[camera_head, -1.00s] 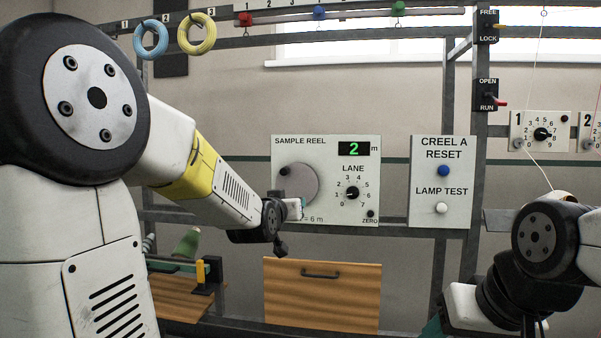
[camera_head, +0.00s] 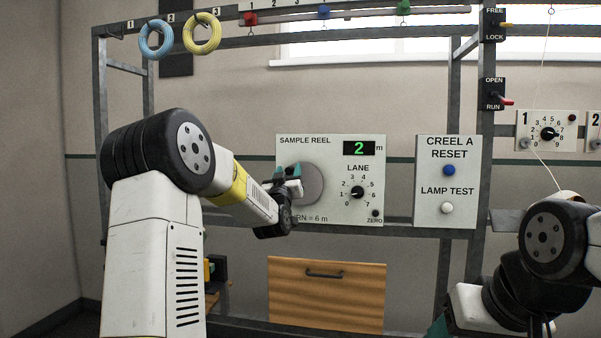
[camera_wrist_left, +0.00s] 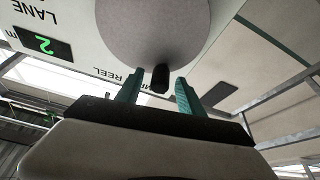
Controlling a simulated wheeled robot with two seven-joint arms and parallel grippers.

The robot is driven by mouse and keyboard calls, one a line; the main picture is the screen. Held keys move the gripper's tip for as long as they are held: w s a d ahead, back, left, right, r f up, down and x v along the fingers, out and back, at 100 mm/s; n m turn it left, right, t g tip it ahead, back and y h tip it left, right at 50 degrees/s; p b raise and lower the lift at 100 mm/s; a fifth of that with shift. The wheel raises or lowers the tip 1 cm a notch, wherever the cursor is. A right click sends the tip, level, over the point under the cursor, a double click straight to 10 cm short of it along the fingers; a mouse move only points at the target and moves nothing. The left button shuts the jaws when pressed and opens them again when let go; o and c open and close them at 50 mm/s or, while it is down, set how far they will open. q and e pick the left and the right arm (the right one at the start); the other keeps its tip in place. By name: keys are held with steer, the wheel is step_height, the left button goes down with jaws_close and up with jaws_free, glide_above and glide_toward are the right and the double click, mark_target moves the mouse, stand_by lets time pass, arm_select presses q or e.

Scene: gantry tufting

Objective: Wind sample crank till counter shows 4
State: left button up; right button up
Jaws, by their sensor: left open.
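The sample reel panel (camera_head: 330,208) is a white board on the frame. Its green counter (camera_head: 362,148) reads 2 m, and it shows upside down in the left wrist view (camera_wrist_left: 42,46). The round grey crank disc (camera_head: 313,185) carries a dark crank knob (camera_wrist_left: 161,79).
A lane dial (camera_head: 357,193) and a zero button (camera_head: 375,213) are on the same panel. To the right stands the creel reset panel (camera_head: 446,205) with blue and white buttons. A wooden drawer (camera_head: 327,291) is below.

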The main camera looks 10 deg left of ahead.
arm_select(q)
steer(key=shift+w+r, duration=0.1)
steer(key=shift+w, duration=0.15)
jaws_close()
stand_by(1.4)
